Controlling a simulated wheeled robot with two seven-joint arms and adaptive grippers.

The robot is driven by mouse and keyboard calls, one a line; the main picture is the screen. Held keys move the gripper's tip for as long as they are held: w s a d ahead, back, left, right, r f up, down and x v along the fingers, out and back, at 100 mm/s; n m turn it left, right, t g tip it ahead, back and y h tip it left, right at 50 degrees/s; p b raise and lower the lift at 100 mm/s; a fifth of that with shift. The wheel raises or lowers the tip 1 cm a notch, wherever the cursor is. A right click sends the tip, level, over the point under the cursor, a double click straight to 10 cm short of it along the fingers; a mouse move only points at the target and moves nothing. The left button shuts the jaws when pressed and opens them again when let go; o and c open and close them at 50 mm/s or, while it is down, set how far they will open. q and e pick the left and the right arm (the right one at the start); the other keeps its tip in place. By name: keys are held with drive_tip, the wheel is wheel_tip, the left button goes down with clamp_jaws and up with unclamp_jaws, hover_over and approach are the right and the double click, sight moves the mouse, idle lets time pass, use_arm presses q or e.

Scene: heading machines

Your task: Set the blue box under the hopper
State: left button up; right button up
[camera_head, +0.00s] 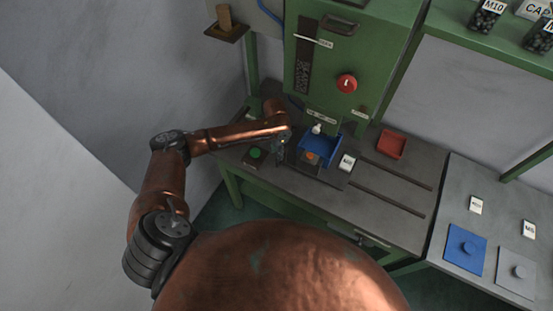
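The blue box (327,143) is an open box on the grey bench, below the front of the green machine (372,45). A small pale spout-like piece (317,129) shows at the box's back edge; I cannot tell exactly how far under it the box sits. A small orange-red spot (310,156) shows at the box's near side. My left gripper (283,153), dark and small, is just left of the box, at the end of the copper arm. Its fingers are too dark and small to tell open from shut, or whether they touch the box. My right gripper is out of view.
A red tray (392,145) sits to the right of the box. A green button (255,153) is at the left. A blue plate (465,248) and grey plate (516,272) lie on the right table.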

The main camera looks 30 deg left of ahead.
use_arm(q)
drive_tip(key=shift+r, duration=2.2)
drive_tip(key=s+d+f+t+h, duration=0.25)
drive_tip(key=s+d+f, duration=0.45)
drive_tip(key=s+d, duration=0.45)
drive_tip(key=s+a+r+n+t+y, duration=0.15)
drive_tip(key=s+a+n+y, duration=0.4)
drive_tip(key=s+a, duration=1.4)
wheel_tip(320, 180, down, 37)
drive_tip(key=s+d+n+g+h+b, duration=0.1)
drive_tip(key=d+g+h+b, duration=0.15)
drive_tip(key=b, duration=0.65)
drive_tip(key=s+f+b, duration=0.3)
drive_tip(key=s+f, duration=0.7)
drive_tip(key=f, duration=0.3)
drive_tip(key=s+f+b, duration=0.4)
drive_tip(key=s+f, duration=0.6)
drive_tip(key=f, duration=0.3)
drive_tip(key=shift+s+f, duration=0.25)
drive_tip(key=shift+f, duration=0.1)
